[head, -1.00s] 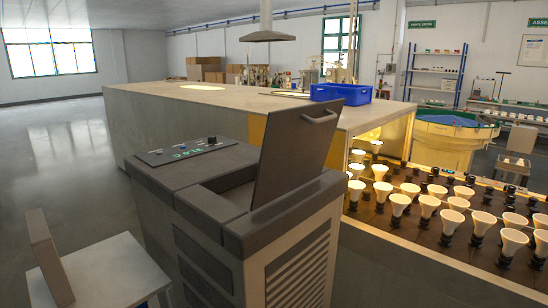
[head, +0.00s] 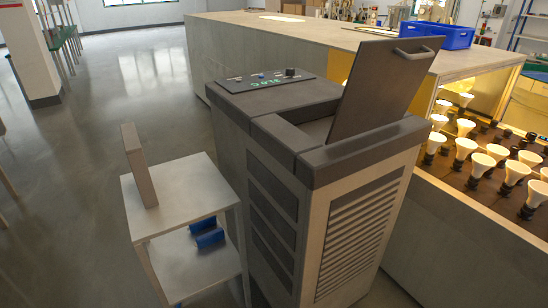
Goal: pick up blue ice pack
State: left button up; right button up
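Two blue objects that look like ice packs lie on the lower shelf of a small grey stand at the lower left. The nearer blue ice pack (head: 210,238) and the one behind it (head: 202,223) lie close together, partly shaded by the stand's top. The stand (head: 184,202) has an upright grey-brown panel (head: 139,165) on its top. Neither of my grippers shows in the head view.
A grey chest cooler (head: 292,160) with a lit display and raised lid (head: 385,85) stands right of the stand. Behind it is a long bench (head: 300,32) with a blue bin (head: 437,36). Rows of bulbs (head: 468,147) are at right. The floor (head: 120,90) at left is clear.

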aim_at(209, 221)
jog(key=i+j+u, duration=0.2)
jog(key=j, duration=0.2)
jog(key=j+u, duration=0.25)
jog(key=j, duration=0.15)
jog(key=i+j+u, duration=0.55)
jog(key=i+j, duration=0.15)
jog(key=i+j+u, duration=0.35)
jog(key=i, duration=0.25)
jog(key=i+z, duration=0.45)
jog(key=i+j+z, duration=0.2)
jog(key=i+z, duration=0.2)
jog(key=i+j+z, duration=0.45)
jog(key=i+l, duration=0.05)
jog(key=l, duration=0.05)
